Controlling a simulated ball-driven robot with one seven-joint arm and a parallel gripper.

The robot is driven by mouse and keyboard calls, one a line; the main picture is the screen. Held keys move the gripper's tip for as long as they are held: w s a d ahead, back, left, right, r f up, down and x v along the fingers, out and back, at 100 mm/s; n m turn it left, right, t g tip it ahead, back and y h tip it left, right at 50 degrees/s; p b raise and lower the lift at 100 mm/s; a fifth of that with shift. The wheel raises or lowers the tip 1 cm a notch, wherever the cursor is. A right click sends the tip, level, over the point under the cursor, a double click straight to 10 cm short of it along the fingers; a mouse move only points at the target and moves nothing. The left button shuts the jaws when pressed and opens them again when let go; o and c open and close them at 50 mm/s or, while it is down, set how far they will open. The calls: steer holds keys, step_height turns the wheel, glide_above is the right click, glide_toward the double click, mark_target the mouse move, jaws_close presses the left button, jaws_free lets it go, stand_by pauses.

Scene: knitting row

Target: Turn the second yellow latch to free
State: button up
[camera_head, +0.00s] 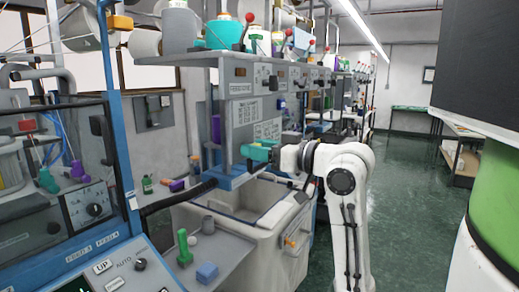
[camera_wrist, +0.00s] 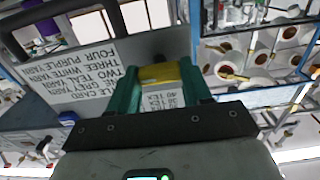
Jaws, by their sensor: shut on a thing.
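My gripper (camera_head: 262,152) has teal fingers and reaches left over the grey bin from my white arm. In the wrist view the fingers (camera_wrist: 165,85) are shut on a yellow piece (camera_wrist: 160,72). A small white label with printed lines (camera_wrist: 164,97) shows between the fingers, nearer the wrist. I cannot tell whether the yellow piece is the second latch, nor which way it is turned. In the head view the held piece is hidden by the fingers.
The grey bin (camera_head: 262,225) stands under my gripper. A blue machine frame (camera_head: 124,120) is at the left. A side tray (camera_head: 222,247) holds a green thing and a blue block. A printed card (camera_wrist: 90,72) hangs beside the fingers. The green floor (camera_head: 408,200) at the right is clear.

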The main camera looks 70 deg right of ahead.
steer(key=shift+f+n+b, duration=0.1)
steer(key=shift+n+b, duration=0.2)
steer(key=shift+b, duration=0.05)
steer(key=shift+c, duration=0.3)
steer(key=shift+a+f+n+b, duration=0.1)
steer(key=shift+n+b, duration=8.15)
steer(key=shift+n, duration=0.65)
steer(key=o, duration=1.1)
steer(key=shift+c, duration=0.2)
steer(key=shift+s, duration=0.1)
steer(key=b+v, duration=0.1)
steer(key=v, duration=0.9)
steer(key=shift+s, duration=0.3)
